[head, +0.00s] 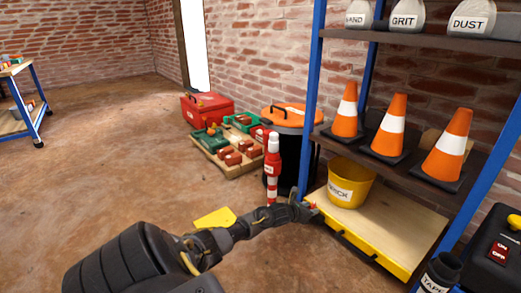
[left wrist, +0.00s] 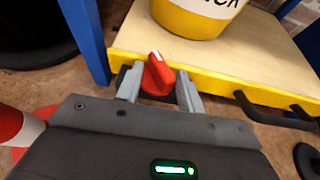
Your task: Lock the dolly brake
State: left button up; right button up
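The dolly is a low wooden platform (head: 405,222) with a yellow front edge, standing under the shelves. A red brake knob with a white mark (left wrist: 157,72) sits at its front left corner in the left wrist view. In the head view the knob is a small red spot (head: 313,206), mostly hidden by my gripper. My left gripper (head: 308,209) is at that corner. In the left wrist view its two grey fingers (left wrist: 159,88) stand on either side of the knob, with narrow gaps showing beside it. My right gripper is not in view.
A yellow bucket (head: 350,183) stands on the dolly. A blue shelf post (head: 311,100) rises close to my left gripper. A red and white post (head: 272,168) and a black bin with orange lid (head: 287,116) stand left of it. Black handles (left wrist: 272,118) line the dolly's front.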

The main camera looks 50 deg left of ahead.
pick_arm(q)
jog(key=a+r+p+v, duration=0.1)
jog(key=p+v, duration=0.8)
jog(key=v, duration=0.3)
jog(key=s+d+f+n+g+p, duration=0.1)
jog(key=s+d+n+g+p, duration=0.2)
jog(key=s+n+p, duration=0.5)
jog(key=s+d+f+n+g+p, duration=0.1)
jog(key=s+d+n+g+p, duration=0.2)
jog(key=s+n+p, duration=0.6)
jog(key=s+p, duration=0.1)
jog(key=p, duration=0.6)
jog(key=shift+d+y+p, duration=0.3)
